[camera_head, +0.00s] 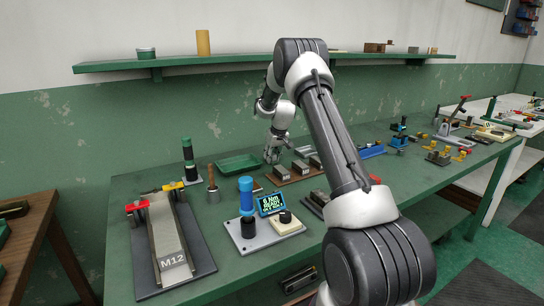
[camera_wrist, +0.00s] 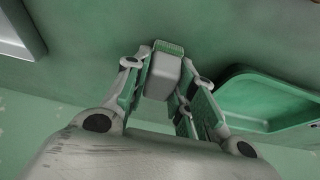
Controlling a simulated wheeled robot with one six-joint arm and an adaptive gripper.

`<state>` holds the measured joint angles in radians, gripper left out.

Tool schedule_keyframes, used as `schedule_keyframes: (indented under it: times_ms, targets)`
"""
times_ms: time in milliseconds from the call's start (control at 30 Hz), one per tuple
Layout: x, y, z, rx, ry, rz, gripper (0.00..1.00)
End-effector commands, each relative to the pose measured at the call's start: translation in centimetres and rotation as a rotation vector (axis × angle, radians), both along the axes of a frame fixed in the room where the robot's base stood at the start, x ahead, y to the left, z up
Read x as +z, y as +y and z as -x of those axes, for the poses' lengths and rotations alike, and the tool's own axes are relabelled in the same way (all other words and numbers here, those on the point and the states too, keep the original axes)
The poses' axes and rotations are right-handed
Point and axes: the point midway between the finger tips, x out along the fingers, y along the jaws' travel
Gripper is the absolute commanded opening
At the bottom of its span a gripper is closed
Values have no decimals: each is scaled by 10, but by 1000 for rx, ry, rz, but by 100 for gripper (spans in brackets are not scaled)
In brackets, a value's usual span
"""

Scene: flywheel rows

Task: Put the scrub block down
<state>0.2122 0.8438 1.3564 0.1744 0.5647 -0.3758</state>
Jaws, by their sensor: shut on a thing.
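The scrub block (camera_wrist: 163,76) is a small grey block with a green ribbed end, seen in the wrist view between my gripper's fingers. My gripper (camera_wrist: 166,68) is shut on it, one finger on each side. The green end points away from the palm, toward the green bench top. I cannot tell whether the block touches the bench. In the head view my gripper (camera_head: 272,156) is low at the back of the bench, just right of a green tray (camera_head: 238,171); the block is too small to make out there.
The tray (camera_wrist: 262,122) is close on the right in the wrist view. A display (camera_head: 271,203), an M12 ramp fixture (camera_head: 171,240) and a black-green post (camera_head: 189,165) stand nearer or left.

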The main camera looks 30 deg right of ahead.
Motion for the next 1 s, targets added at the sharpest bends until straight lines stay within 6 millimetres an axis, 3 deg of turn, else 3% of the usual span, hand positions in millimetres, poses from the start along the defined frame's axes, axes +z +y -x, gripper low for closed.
schedule_keyframes:
  times_ms: [267, 300, 400, 833, 1000]
  targets:
    - [-11, 0, 1, 0, 4, -1, 0]
    - [-13, 0, 1, 0, 5, -1, 28]
    - [-14, 1, 2, 0, 8, -2, 46]
    - [-13, 1, 3, -1, 11, -3, 47]
    - [7, 0, 5, -1, 6, -2, 47]
